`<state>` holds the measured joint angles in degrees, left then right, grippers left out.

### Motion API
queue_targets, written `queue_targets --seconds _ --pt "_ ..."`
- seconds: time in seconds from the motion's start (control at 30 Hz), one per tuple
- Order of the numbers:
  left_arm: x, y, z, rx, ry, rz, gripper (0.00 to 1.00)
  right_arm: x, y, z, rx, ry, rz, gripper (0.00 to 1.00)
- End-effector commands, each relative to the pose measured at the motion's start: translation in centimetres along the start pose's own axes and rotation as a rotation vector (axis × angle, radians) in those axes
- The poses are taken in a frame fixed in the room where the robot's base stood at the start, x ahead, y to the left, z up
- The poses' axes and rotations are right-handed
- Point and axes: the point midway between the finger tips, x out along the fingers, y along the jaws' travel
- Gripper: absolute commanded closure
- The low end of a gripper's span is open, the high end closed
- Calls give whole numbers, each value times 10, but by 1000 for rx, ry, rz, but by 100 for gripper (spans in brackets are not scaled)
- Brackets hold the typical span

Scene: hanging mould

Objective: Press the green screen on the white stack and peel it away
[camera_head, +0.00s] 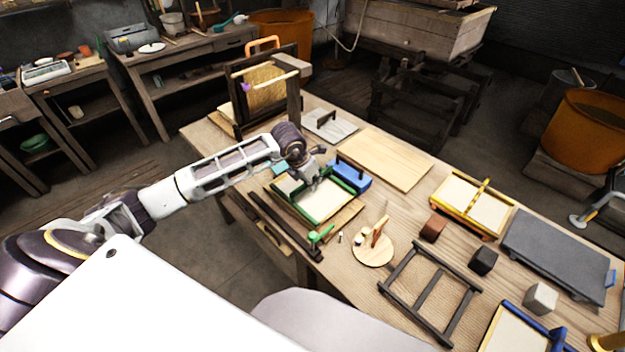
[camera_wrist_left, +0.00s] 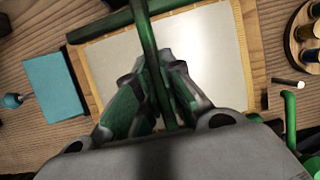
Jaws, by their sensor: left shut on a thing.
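The green screen (camera_head: 345,184) is a green frame near the middle of the table. In the left wrist view its green bar (camera_wrist_left: 143,35) crosses above a white rectangle with a pale wooden border (camera_wrist_left: 247,50). The white surface (camera_head: 322,203) shows inside the frame; I cannot tell whether it is the top of the white stack or the screen's own face. My left gripper (camera_wrist_left: 165,85) is shut on the green bar over the middle of the white surface. Contact between the frame and what lies below is hidden. My right gripper is not in view.
A blue block (camera_head: 352,174) stands just behind the green frame. A dark rail (camera_head: 285,227) lies in front. To the right are a round wooden board (camera_head: 373,252), a dark ladder-like frame (camera_head: 432,290) and a yellow frame (camera_head: 473,203). A bare wooden board (camera_head: 385,160) lies behind.

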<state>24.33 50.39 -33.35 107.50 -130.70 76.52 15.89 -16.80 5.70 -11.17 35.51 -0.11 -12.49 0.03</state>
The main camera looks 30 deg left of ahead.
Motion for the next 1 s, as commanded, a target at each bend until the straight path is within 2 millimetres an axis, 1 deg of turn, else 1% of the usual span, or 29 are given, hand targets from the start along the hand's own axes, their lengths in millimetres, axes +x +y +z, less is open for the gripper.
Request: queue_targets --seconds 1.0 --pt "-20 1 10 0 -9 3 100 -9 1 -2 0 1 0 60"
